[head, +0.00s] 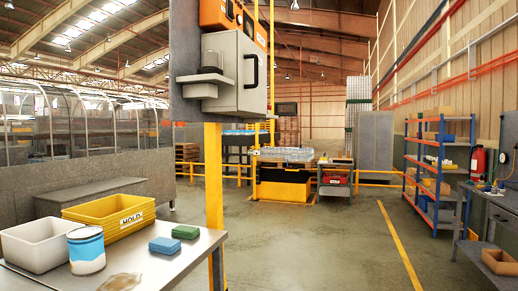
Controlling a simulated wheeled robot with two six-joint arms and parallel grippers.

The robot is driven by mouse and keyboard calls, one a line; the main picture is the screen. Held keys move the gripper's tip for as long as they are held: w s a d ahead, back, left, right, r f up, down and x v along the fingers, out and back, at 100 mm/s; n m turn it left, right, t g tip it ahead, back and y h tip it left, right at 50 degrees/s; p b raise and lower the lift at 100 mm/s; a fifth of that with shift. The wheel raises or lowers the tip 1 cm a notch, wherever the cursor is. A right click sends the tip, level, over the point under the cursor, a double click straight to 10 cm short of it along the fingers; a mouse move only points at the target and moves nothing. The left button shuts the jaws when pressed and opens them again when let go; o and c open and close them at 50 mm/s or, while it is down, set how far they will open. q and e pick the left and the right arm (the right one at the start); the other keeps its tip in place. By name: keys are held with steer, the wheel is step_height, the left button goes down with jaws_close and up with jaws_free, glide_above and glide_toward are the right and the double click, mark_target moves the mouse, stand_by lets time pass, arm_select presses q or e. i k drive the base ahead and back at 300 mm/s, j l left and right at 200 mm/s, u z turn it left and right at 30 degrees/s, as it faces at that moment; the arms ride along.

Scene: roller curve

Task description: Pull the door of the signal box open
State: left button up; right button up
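The signal box (225,72) is a light grey cabinet mounted on a grey panel at the top middle of the head view. Its door (256,92) faces right and looks shut. A black bar handle (251,70) stands upright on the door. The box sits well above the table, on a yellow post (214,185). Neither of my grippers shows in the view.
A metal table (190,255) at the lower left holds a yellow bin (110,217), a white bin (38,246), a can (87,252) and two sponges. A small grey shelf (208,84) juts out beside the box. Open floor (310,240) lies to the right.

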mark_target(251, 87)
steer(key=i+j, duration=0.2)
steer(key=i, duration=0.3)
steer(key=i+j, duration=0.2)
steer(key=i, duration=0.3)
